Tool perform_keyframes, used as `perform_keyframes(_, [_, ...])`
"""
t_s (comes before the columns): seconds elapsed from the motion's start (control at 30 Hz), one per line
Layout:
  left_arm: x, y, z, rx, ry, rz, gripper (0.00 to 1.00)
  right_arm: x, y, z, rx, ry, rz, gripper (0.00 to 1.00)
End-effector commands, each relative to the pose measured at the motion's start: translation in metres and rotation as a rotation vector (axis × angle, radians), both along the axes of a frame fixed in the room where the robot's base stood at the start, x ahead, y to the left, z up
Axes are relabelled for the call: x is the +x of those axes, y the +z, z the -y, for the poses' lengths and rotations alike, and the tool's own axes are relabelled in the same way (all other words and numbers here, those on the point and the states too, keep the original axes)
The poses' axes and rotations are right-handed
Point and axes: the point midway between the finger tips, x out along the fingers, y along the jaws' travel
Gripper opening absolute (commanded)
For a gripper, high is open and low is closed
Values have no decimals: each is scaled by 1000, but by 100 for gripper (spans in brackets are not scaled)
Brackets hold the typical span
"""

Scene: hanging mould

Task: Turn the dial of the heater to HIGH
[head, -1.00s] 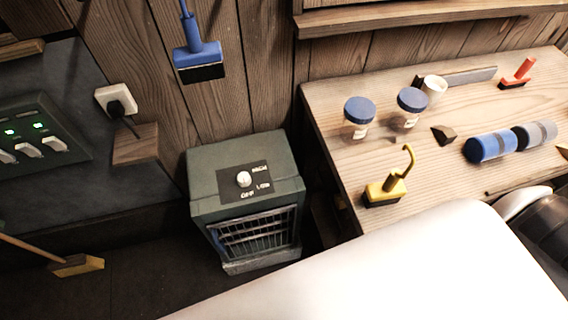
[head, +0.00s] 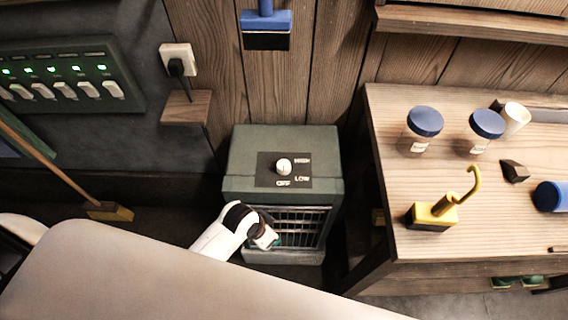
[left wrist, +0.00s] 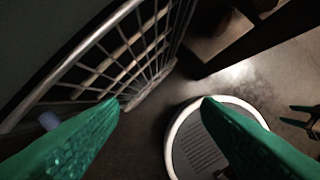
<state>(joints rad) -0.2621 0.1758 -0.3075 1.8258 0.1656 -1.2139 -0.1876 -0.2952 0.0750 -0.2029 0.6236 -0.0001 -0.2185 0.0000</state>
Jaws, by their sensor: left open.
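The heater (head: 245,188) is a dark green box on the floor against the wooden wall. Its white dial (head: 284,167) sits on a black plate on top, with HIGH at upper right, LOW at right and OFF below. The dial's pointer is too small to read. My left gripper (head: 274,243) is low in front of the heater's grille (head: 299,229), well below the dial, and mostly hidden by its wrist. In the left wrist view its green fingers (left wrist: 160,105) are apart and empty, with the grille (left wrist: 110,50) beside them.
A wooden table (head: 400,165) stands right of the heater, with jars and a yellow hooked tool (head: 432,214). A blue-and-black tool (head: 266,30) hangs above the heater. A plugged socket (head: 178,60) and a switch panel (head: 60,75) are at left. The space above the dial is clear.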

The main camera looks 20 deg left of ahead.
Motion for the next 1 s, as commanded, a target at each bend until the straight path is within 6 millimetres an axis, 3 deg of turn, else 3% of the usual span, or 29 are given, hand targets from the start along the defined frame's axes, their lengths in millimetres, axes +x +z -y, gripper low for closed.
perform_keyframes(0.1, [22, 41, 23, -17, -157, 50, 58, -1, -9, 3, -4, 1, -1, 47])
perform_keyframes(0.2, [35, 60, 40, -16, -300, 68, 58, -3, -10, 5, -7, -1, -5, 47])
perform_keyframes(0.4, [59, 79, 64, 8, -568, 97, 58, -5, -12, 8, -10, -2, -9, 47])
perform_keyframes(0.6, [87, 95, 74, 75, -861, 107, 58, -6, -14, 8, -10, -2, -10, 47])
perform_keyframes(0.73, [116, 111, 64, 169, -1124, 86, 58, -6, -17, 7, -9, -2, -11, 47])
perform_keyframes(1.0, [163, 149, 11, 321, -1477, -30, 58, -7, -20, 7, -9, -2, -11, 47])
